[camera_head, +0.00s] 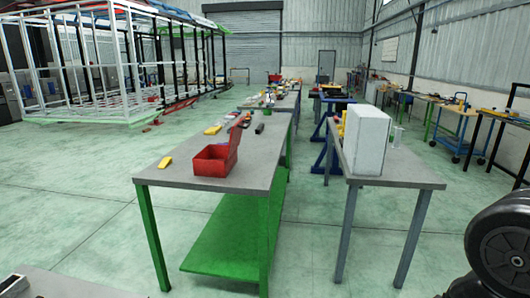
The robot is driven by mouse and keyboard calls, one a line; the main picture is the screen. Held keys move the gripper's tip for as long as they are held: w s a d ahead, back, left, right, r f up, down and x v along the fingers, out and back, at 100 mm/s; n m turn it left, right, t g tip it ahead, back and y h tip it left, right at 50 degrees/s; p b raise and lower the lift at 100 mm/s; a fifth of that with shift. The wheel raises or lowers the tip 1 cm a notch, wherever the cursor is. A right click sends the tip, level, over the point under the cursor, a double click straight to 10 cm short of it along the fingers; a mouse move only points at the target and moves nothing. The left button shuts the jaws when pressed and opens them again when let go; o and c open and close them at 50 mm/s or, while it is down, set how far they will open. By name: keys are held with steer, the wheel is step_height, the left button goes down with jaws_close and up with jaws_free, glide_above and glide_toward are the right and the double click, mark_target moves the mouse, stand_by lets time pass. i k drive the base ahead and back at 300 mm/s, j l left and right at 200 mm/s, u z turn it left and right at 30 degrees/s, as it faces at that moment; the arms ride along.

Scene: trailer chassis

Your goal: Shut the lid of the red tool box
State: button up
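The red tool box (210,167) stands on the near grey-topped table with green legs, close to its front right part. My gripper is not in view. A dark rounded part at the lower right looks like a link of my own arm, well apart from the box.
The near table (172,176) has a green lower shelf (225,245). A yellow object (165,162) lies left of the box, with small tools behind it. A white box (366,140) stands on the right-hand table (400,177). The floor at left is clear.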

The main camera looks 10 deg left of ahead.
mark_target(237, 129)
steer(key=i+l+u, duration=0.15)
steer(key=i+u, duration=0.2)
steer(key=i+l+u, duration=0.55)
steer(key=u, duration=0.15)
steer(key=i+j, duration=0.15)
steer(key=i, duration=0.25)
steer(key=i+j+u, duration=0.1)
steer(key=i, duration=0.3)
steer(key=i+j, duration=0.2)
steer(key=i, duration=0.2)
